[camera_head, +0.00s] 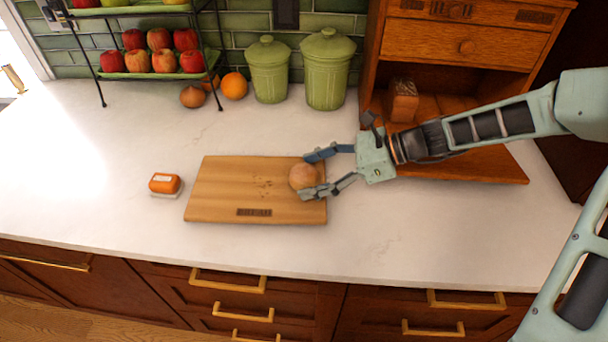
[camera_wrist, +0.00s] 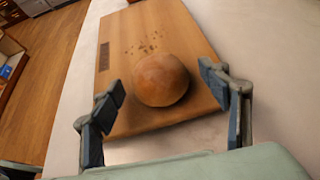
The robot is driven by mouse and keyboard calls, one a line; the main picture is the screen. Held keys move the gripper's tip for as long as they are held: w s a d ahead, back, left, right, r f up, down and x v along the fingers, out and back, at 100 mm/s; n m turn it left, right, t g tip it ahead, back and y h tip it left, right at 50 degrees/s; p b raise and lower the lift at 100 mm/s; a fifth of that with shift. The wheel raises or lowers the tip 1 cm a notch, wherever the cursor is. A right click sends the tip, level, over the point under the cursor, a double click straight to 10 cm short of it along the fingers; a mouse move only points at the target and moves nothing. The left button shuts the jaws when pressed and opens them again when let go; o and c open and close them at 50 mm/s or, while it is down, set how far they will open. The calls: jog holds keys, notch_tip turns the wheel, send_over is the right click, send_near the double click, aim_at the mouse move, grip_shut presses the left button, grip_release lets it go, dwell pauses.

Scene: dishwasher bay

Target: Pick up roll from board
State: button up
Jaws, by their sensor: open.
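The roll (camera_head: 302,176) is round and brown and sits on the right end of the wooden board (camera_head: 232,185). In the wrist view the roll (camera_wrist: 160,80) lies on the board (camera_wrist: 125,50) between and a little beyond my fingertips. My gripper (camera_head: 312,174) is open, reaching in from the right at low height, with one finger on the far side of the roll and one on the near side. In the wrist view the fingers (camera_wrist: 162,82) stand apart with visible gaps to the roll. The near finger hides a little of the roll's edge in the head view.
An orange-and-white block (camera_head: 165,184) lies left of the board. Two green canisters (camera_head: 327,75), an orange (camera_head: 234,86) and an onion (camera_head: 193,96) stand at the back, beside a fruit rack (camera_head: 150,75). A wooden cabinet (camera_head: 465,45) stands at the back right. The front counter is clear.

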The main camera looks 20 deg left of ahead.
jog(key=shift+a+f, duration=0.1)
jog(key=shift+a, duration=0.05)
jog(key=c, duration=1)
